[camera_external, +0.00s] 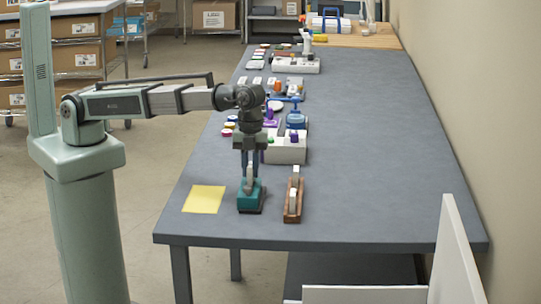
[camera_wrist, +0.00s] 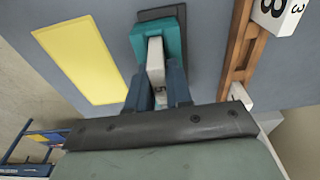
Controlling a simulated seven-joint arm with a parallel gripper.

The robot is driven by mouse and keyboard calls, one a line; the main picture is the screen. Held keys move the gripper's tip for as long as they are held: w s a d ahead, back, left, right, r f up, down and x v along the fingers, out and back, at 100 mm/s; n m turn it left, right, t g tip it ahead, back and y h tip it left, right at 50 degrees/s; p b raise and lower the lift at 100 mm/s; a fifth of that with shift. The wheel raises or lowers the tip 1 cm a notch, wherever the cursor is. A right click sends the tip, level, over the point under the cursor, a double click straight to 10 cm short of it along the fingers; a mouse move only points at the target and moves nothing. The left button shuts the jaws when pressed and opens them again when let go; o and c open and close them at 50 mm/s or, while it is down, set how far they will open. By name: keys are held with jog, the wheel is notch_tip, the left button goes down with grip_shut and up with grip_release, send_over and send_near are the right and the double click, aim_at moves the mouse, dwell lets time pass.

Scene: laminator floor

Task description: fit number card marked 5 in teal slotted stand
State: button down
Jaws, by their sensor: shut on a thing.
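My gripper (camera_external: 250,176) is pointed down over the teal slotted stand (camera_external: 250,199), near the front edge of the table. It is shut on a white number card (camera_wrist: 156,58), with its fingers on either side. A dark mark that looks like a 5 shows on the card between the fingers in the wrist view. The card's far end meets the teal stand (camera_wrist: 172,40) at its slot. How deep it sits is hidden. The stand has a dark base and stands upright on the table.
A wooden rack (camera_external: 288,212) holding white cards stands close to the right of the stand; one card (camera_wrist: 285,14) shows 8 and 3. A yellow sheet (camera_external: 204,199) lies to the left. A white box (camera_external: 287,151) and small items stand behind. The front right table is clear.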

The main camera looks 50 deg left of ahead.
jog(key=shift+f, duration=0.25)
dwell(0.5)
jog(key=c, duration=0.6)
grip_release()
jog(key=shift+r, duration=0.1)
dwell(0.4)
jog(key=shift+r, duration=3.7)
